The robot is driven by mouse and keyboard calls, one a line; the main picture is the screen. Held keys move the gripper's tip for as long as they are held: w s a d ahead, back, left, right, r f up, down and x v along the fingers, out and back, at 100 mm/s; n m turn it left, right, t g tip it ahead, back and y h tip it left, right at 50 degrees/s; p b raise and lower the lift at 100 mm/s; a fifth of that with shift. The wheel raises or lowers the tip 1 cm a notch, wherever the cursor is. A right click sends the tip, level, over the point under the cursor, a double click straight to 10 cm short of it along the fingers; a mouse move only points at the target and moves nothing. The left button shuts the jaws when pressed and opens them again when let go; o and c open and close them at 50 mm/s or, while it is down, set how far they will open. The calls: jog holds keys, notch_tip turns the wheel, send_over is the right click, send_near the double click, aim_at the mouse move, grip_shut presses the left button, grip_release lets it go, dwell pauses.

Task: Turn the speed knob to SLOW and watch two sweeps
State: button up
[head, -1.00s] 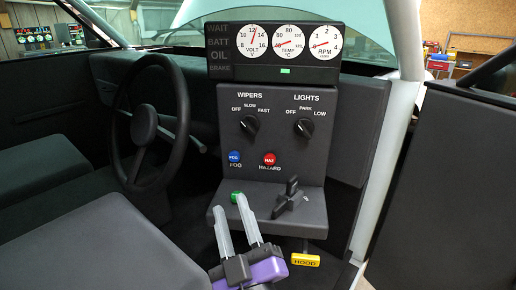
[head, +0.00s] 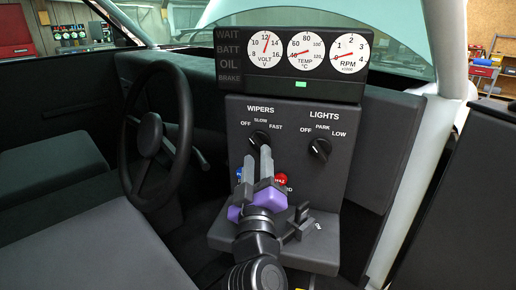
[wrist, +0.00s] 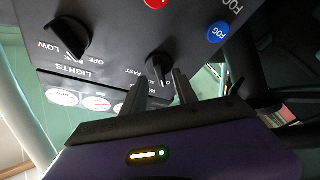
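The WIPERS speed knob (head: 259,138) is a black knob on the dark dash panel, with OFF, SLOW and FAST printed above it. My gripper (head: 257,153) is just below and in front of it, fingers pointing up at the panel and hiding its lower part. In the wrist view, which is upside down, the knob (wrist: 158,66) shows between the two dark fingers (wrist: 160,78). The fingers are apart, with a gap between them. I cannot tell whether they touch the knob. Its pointer direction is not clear. The windshield shows no wiper sweep that I can make out.
The LIGHTS knob (head: 320,149) is to the right. The red hazard button (head: 282,179) and blue fog button (head: 238,174) are close beside my gripper. A lever (head: 301,220) stands on the ledge below. The steering wheel (head: 152,135) is at left, the gauges (head: 305,50) above.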

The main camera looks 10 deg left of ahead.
aim_at(258, 143)
jog(key=shift+x, duration=1.45)
jog(key=shift+c, duration=0.4)
grip_shut()
